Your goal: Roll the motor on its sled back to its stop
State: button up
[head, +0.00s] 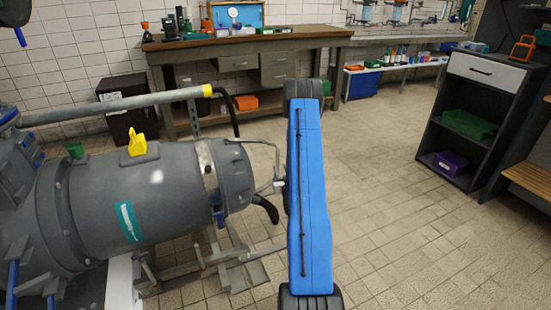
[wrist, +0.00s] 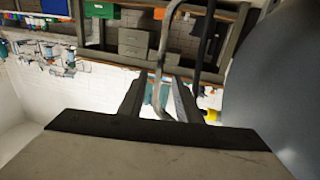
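The grey motor (head: 160,195) lies on its side at the left of the head view, with a teal label and a yellow lifting piece on top. Its metal sled frame (head: 205,272) shows low beneath it. A thin bent metal handle (head: 275,160) sticks out from the motor's right end towards my blue arm. In the wrist view the handle (wrist: 165,50) passes between the fingers of my gripper (wrist: 158,80), which look apart with a gap beside the bar. The arm hides my gripper in the head view. I cannot make out the stop.
A grey pipe with a yellow end (head: 207,91) runs above the motor. A workbench (head: 250,41) stands at the back, and a dark shelf unit (head: 470,110) at the right. The tiled floor between the arm and the shelf is clear.

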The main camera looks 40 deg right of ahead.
jog(key=x, duration=1.1)
jog(key=shift+w+d, duration=0.15)
jog(key=shift+w, duration=0.2)
grip_shut()
